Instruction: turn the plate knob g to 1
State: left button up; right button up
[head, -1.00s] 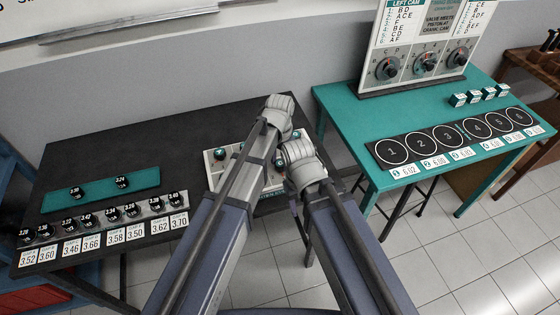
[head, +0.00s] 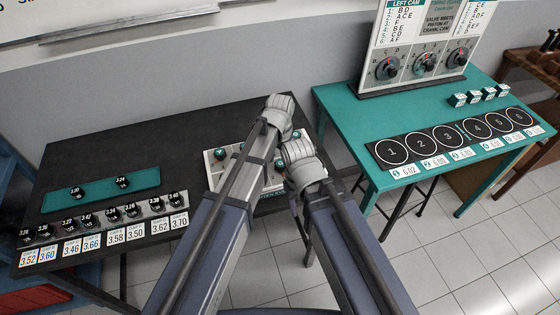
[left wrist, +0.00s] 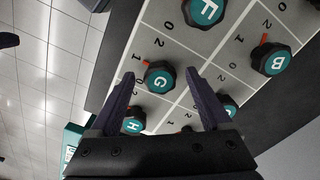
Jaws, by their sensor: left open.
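The plate (left wrist: 222,66) is light grey with dark knobs that have teal lettered tops, and it lies on the black table in the head view. In the left wrist view, knob G (left wrist: 159,78) is near the middle, its red pointer at the upper left. I cannot tell which number that pointer marks. My left gripper (left wrist: 159,74) is open, with one finger on each side of knob G; contact is not clear. In the head view my arms hide the left gripper and part of the plate (head: 212,180). My right gripper is not visible.
Knobs F (left wrist: 204,10), B (left wrist: 271,59) and H (left wrist: 133,121) surround knob G closely. The black table (head: 140,145) also holds a teal tray (head: 95,193) and a row of small parts with number cards. A teal table (head: 345,115) with numbered circles stands at the right.

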aim_at(280, 164)
pick_arm(q)
jog(key=shift+r+p, duration=3.8)
jog(key=shift+r, duration=0.1)
pick_arm(e)
notch_tip(280, 164, up, 8)
jog(key=shift+f, duration=0.15)
pick_arm(q)
jog(key=shift+f, duration=0.1)
